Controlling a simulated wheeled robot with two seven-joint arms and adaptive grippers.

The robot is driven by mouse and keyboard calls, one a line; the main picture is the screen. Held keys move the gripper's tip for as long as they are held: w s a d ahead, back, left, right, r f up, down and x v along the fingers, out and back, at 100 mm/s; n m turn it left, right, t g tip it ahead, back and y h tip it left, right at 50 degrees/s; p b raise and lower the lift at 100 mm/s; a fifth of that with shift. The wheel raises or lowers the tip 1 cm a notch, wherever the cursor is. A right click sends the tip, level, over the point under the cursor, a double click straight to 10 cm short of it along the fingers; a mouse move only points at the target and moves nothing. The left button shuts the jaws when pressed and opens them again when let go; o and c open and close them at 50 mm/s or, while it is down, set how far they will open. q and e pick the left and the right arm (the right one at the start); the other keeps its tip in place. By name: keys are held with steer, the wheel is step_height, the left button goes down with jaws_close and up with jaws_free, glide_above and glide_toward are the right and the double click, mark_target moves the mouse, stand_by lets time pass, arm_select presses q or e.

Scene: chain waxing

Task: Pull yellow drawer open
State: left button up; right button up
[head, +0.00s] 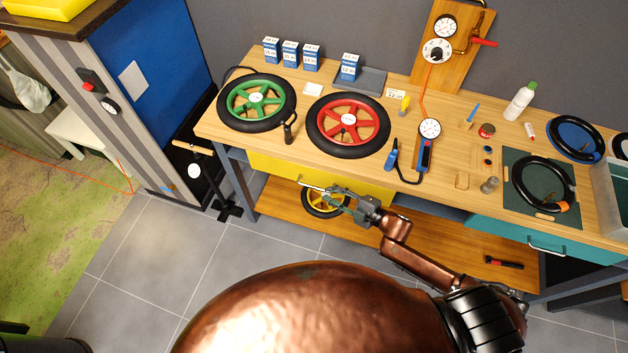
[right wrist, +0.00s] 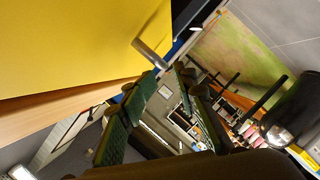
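The yellow drawer (head: 275,168) is under the left part of the workbench, and its front looks flush with the bench. Its metal bar handle (head: 311,186) is near the lower edge of the front. In the right wrist view, the yellow front (right wrist: 75,45) fills the upper left and the handle (right wrist: 150,54) sticks out just ahead of my fingertips. My right gripper (head: 335,194) is beside the handle. Its green-padded fingers (right wrist: 167,77) are apart with nothing visible between them. I cannot tell whether a fingertip touches the handle. My left gripper is out of view.
The wooden workbench (head: 290,92) carries a green wheel (head: 233,104), a red wheel (head: 324,125) and several tools. A teal drawer (head: 500,232) is to the right. Tiled floor (head: 150,250) is clear at the front left.

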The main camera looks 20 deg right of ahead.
mark_target(322, 189)
steer(key=shift+x, duration=3.75)
steer(key=shift+d, duration=0.15)
steer(key=shift+f, duration=0.1)
jaws_close()
